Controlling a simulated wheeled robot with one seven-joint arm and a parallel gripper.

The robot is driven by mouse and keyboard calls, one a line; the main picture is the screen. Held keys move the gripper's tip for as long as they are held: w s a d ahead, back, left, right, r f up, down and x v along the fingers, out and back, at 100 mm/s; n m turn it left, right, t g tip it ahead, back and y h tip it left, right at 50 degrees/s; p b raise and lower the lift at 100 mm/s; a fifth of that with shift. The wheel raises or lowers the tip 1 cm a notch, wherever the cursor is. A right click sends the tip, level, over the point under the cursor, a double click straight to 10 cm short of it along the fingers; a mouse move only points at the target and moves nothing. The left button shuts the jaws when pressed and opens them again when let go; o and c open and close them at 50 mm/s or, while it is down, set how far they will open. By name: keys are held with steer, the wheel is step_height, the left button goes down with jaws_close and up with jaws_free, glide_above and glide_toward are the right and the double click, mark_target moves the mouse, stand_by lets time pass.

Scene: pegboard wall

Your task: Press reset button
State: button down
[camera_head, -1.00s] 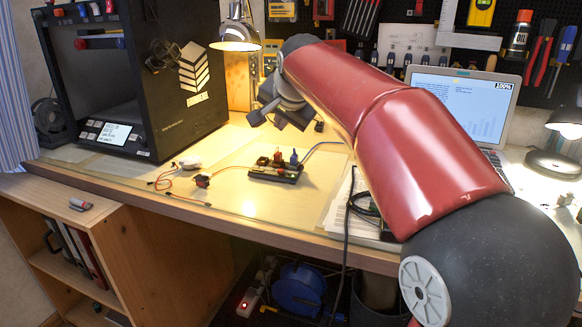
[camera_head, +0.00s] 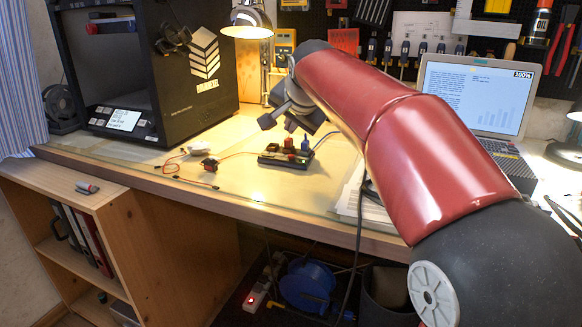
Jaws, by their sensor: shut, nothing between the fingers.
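A small dark circuit board (camera_head: 284,159) lies on the wooden desk near its middle. It carries a red block, a blue block and a small green light. My gripper (camera_head: 294,124) is shut and empty, just above and behind the board in the picture, seemingly apart from it. My red arm reaches to it from the right. The fingertips are small and partly hidden by the wrist. I cannot make out which part of the board is a reset button. A black 3D printer (camera_head: 186,70) with a lit panel (camera_head: 124,120) stands at the left.
Orange wires and a small servo (camera_head: 210,163) lie left of the board. A lit lamp (camera_head: 248,20) stands behind. An open laptop (camera_head: 472,95) is at the right, and papers (camera_head: 352,200) lie in front of it. The desk front between wires and papers is clear.

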mark_target(291, 157)
steer(key=shift+f+b, duration=1.05)
steer(key=shift+f, duration=0.85)
stand_by(0.4)
steer(key=shift+f, duration=0.4)
